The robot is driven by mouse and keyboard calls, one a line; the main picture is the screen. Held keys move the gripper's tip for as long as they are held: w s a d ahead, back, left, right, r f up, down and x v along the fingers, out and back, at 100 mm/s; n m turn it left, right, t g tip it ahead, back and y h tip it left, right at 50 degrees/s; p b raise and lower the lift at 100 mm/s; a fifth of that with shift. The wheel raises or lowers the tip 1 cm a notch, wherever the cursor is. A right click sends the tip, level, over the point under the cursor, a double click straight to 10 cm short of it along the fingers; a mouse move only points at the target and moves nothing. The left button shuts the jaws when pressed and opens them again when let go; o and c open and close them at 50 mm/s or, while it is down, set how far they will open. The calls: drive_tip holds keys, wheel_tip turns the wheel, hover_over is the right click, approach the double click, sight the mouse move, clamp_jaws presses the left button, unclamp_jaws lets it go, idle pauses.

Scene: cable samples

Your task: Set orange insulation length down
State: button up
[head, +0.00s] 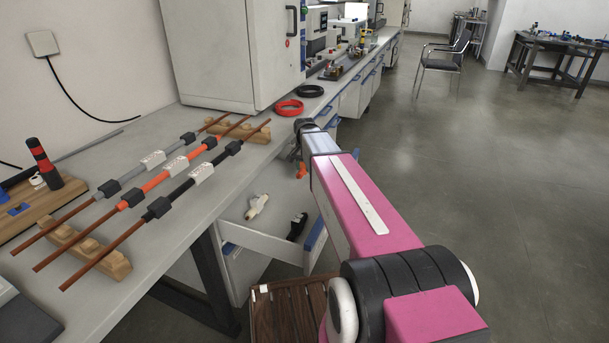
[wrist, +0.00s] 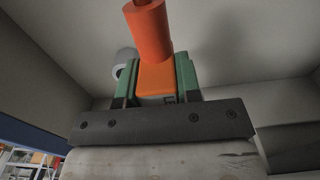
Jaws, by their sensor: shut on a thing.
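The orange insulation length (wrist: 149,32) is a short orange cylinder. My gripper (wrist: 156,78), with green fingers, is shut on it in the wrist view, and it sticks out beyond the fingertips. In the head view the orange piece (head: 302,171) hangs below the dark end of my arm, beside the bench edge and above the open drawer (head: 273,238). My fingers are mostly hidden there. The wrist view shows pale drawer-like walls and floor around the piece; I cannot tell whether it touches anything.
The drawer holds a cream-white fitting (head: 257,206) and a black item (head: 297,227). On the bench (head: 217,188), three cable samples lie across wooden holders (head: 84,249). Red (head: 289,107) and black (head: 310,91) coils lie farther back. A slatted brown wooden piece (head: 288,310) is below the drawer.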

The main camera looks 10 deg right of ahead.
drive_tip(key=shift+f, duration=1.95)
drive_tip(key=o, duration=0.7)
drive_tip(key=shift+f, duration=0.15)
wheel_tip(320, 180, up, 12)
drive_tip(key=shift+r, duration=0.15)
